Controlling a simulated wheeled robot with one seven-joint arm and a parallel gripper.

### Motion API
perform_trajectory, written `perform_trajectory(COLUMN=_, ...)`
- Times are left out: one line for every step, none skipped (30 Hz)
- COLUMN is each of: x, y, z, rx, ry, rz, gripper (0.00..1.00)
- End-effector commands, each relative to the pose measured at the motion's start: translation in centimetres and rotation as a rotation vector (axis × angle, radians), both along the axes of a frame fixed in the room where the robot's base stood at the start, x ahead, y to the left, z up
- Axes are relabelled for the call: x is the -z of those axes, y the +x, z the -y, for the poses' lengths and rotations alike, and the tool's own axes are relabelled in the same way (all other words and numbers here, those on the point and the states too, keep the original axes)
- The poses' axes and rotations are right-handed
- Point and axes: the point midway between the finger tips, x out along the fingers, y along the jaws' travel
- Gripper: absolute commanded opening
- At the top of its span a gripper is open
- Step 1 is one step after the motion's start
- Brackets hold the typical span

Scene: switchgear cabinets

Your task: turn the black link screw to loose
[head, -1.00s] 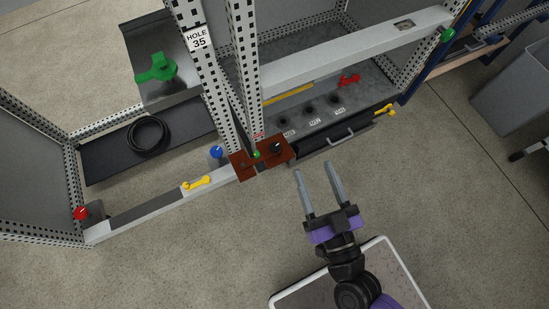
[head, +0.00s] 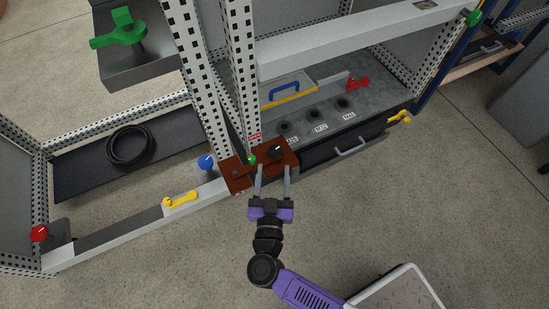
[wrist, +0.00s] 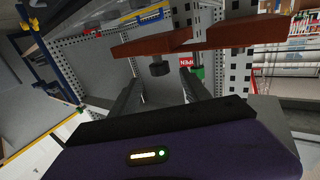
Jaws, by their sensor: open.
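The black link screw (head: 275,151) is a dark knob on the right part of a red-brown link plate (head: 240,180) at the foot of the perforated posts. My gripper (head: 273,168) is open, with its two grey fingers pointing at the plate's front edge near the black screw. In the wrist view a dark round knob (wrist: 160,67) shows below the red-brown plate (wrist: 215,37), between and beyond the open fingers (wrist: 160,82). I cannot tell whether the fingers touch the plate. Nothing is held. A small green knob (head: 252,160) sits left of the black screw.
A blue knob (head: 206,162) and a yellow handle (head: 181,200) sit on the rail to the left, with a red knob (head: 39,233) at its end. A drawer handle (head: 351,147) is on the right.

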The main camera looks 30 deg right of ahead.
Motion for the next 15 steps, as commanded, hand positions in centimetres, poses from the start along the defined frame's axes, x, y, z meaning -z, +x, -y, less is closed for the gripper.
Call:
perform_trajectory(x=0.2, y=0.7, z=0.5, rx=0.003, ry=0.001, rz=0.004, gripper=0.55)
perform_trajectory(x=0.2, y=1.2, z=0.7, rx=0.002, ry=0.002, rz=0.004, gripper=0.55)
perform_trajectory(x=0.3, y=1.7, z=1.0, rx=0.003, ry=0.002, rz=0.004, gripper=0.55)
perform_trajectory(x=0.3, y=2.1, z=1.3, rx=0.002, ry=0.002, rz=0.004, gripper=0.55)
perform_trajectory(x=0.3, y=2.5, z=1.5, rx=0.001, ry=0.002, rz=0.002, gripper=0.55)
perform_trajectory(x=0.3, y=3.0, z=1.8, rx=0.002, ry=0.002, rz=0.004, gripper=0.55)
perform_trajectory(x=0.2, y=3.3, z=2.0, rx=0.001, ry=0.002, rz=0.004, gripper=0.55)
perform_trajectory(x=0.2, y=3.7, z=2.1, rx=0.001, ry=0.002, rz=0.004, gripper=0.55)
perform_trajectory(x=0.2, y=4.0, z=2.3, rx=0.001, ry=0.002, rz=0.003, gripper=0.55)
perform_trajectory(x=0.2, y=4.2, z=2.5, rx=0.001, ry=0.001, rz=0.003, gripper=0.55)
perform_trajectory(x=0.2, y=4.4, z=2.6, rx=0.001, ry=0.001, rz=0.003, gripper=0.55)
perform_trajectory(x=0.1, y=4.7, z=2.7, rx=0.000, ry=0.001, rz=0.002, gripper=0.55)
perform_trajectory(x=0.1, y=4.8, z=2.8, rx=0.000, ry=0.002, rz=0.002, gripper=0.55)
perform_trajectory(x=0.1, y=4.9, z=2.8, rx=0.000, ry=0.002, rz=0.002, gripper=0.55)
perform_trajectory(x=0.0, y=4.9, z=2.9, rx=0.000, ry=0.002, rz=0.002, gripper=0.55)
